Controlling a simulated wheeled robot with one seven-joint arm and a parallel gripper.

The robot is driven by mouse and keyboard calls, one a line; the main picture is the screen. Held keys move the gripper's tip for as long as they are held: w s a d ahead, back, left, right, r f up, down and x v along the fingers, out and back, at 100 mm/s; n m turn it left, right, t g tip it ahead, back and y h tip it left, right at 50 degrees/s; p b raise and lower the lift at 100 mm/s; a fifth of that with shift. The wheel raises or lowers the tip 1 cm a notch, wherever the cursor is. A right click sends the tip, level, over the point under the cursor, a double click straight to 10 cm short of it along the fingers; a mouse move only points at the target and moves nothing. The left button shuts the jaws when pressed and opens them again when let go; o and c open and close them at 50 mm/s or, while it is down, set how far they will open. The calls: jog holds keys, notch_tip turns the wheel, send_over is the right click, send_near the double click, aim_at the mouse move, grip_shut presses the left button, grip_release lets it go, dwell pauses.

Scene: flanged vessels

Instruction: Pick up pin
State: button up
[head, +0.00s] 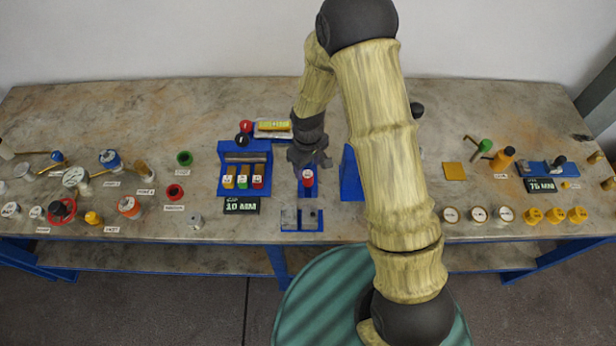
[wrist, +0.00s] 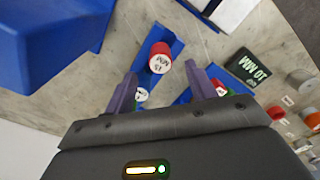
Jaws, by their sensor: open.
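A red pin (head: 308,177) with a white labelled top stands on a narrow blue fixture (head: 302,222) in the head view. In the wrist view the red pin (wrist: 160,57) lies just beyond and between my fingertips, apart from them. My gripper (head: 309,161) is above and behind the pin in the head view. In the wrist view my gripper (wrist: 163,73) shows two purple fingers spread apart with nothing held between them. More pins with white tops stand in a blue rack (head: 226,155) to the left; the wrist fingers partly hide some.
A black 10 MM sign (head: 242,205) lies before the rack. A blue block (head: 351,175) stands close right of my gripper, partly hidden by my arm. Red and dark knobs and a yellow-labelled tray (head: 272,130) sit behind. Several fittings spread along both sides of the bench.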

aim_at(308, 174)
jog(key=shift+s+f+p, duration=0.1)
jog(key=shift+f+p, duration=0.25)
jog(key=shift+f, duration=0.2)
jog(key=shift+f+p, duration=0.7)
jog(key=shift+f, duration=1.35)
jog(key=c, duration=1.1)
jog(key=shift+r, duration=0.1)
notch_tip(308, 174, up, 10)
jog(key=shift+f+b, duration=0.1)
jog(key=shift+b, duration=1.05)
